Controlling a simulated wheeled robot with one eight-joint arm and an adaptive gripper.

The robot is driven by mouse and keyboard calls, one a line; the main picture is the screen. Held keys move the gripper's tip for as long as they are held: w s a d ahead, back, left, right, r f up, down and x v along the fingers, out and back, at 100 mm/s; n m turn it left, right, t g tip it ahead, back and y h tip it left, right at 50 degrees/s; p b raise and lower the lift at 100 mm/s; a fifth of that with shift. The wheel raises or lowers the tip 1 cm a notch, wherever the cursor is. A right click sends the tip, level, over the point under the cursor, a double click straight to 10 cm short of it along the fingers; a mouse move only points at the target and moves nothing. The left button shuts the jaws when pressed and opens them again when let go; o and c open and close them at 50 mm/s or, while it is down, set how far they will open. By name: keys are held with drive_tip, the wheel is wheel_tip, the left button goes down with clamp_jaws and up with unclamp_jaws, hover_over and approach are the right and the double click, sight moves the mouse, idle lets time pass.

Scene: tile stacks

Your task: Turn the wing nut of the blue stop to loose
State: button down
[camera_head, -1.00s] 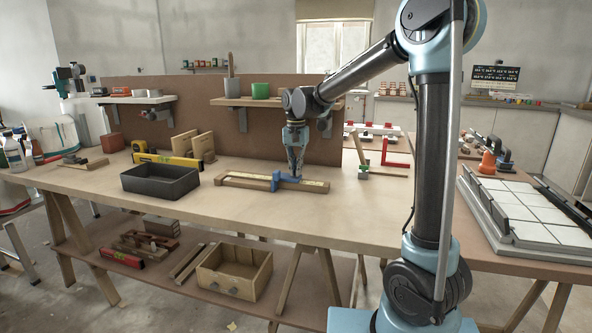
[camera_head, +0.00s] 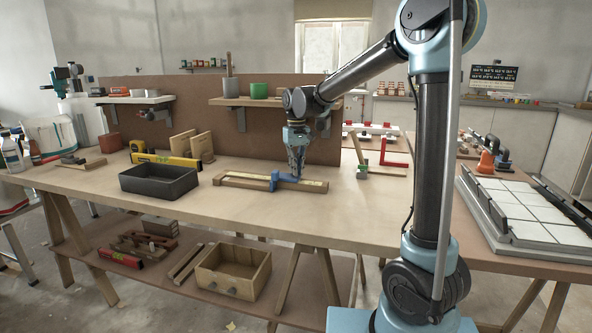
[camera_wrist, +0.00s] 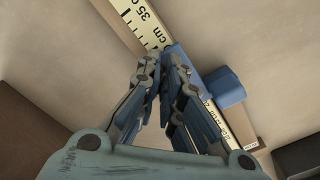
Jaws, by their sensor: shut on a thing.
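The blue stop (camera_head: 275,181) sits across a wooden rail with a measuring scale (camera_head: 314,186) on the bench. In the wrist view the stop (camera_wrist: 225,86) shows to the right of my fingers, and the rail's scale (camera_wrist: 147,24) runs diagonally beneath them. My gripper (camera_head: 297,174) points down at the stop. In the wrist view its fingertips (camera_wrist: 163,56) are close together over the stop's upper left part. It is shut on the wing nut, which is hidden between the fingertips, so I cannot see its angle.
A dark grey tray (camera_head: 160,183) stands left of the rail, with a yellow level (camera_head: 165,159) behind it. A red square (camera_head: 395,154) and a small wooden piece with a green part (camera_head: 362,172) are to the right. The bench front is clear.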

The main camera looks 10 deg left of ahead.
drive_tip(key=n, duration=0.4)
drive_tip(key=shift+w+d+n, duration=0.15)
drive_tip(key=shift+w+n, duration=0.05)
drive_tip(key=shift+n, duration=0.1)
drive_tip(key=n, duration=0.4)
drive_tip(key=shift+w+d, duration=0.1)
drive_tip(key=shift+w, duration=0.1)
drive_tip(key=c, duration=1.8)
unclamp_jaws()
drive_tip(key=shift+o, duration=0.2)
drive_tip(key=shift+r, duration=0.1)
wheel_tip(320, 180, up, 12)
